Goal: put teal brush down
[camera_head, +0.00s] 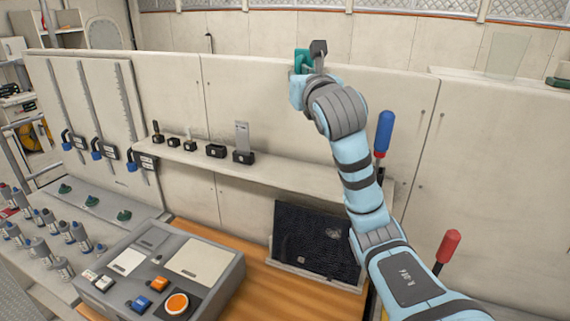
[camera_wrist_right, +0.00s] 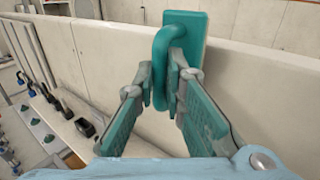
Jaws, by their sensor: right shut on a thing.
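The teal brush (camera_wrist_right: 192,32) is a flat teal block with a rounded loop handle, and it fills the top middle of the right wrist view. My right gripper (camera_wrist_right: 163,80) is shut on the handle, with one finger on each side. In the head view the teal brush (camera_head: 301,59) is small and partly hidden by my right gripper (camera_head: 310,68). It is held up high, near the top edge of the pale wall panel. I cannot tell whether the brush touches the panel. My left gripper is not in view.
A narrow shelf (camera_head: 280,173) with several small black-based tools runs along the panel (camera_head: 270,95). Below are a grey control box (camera_head: 215,270), a dark framed mat (camera_head: 315,235) and an orange wooden top (camera_head: 265,285). Blue (camera_head: 384,130) and red (camera_head: 449,245) handled levers stand near my right arm.

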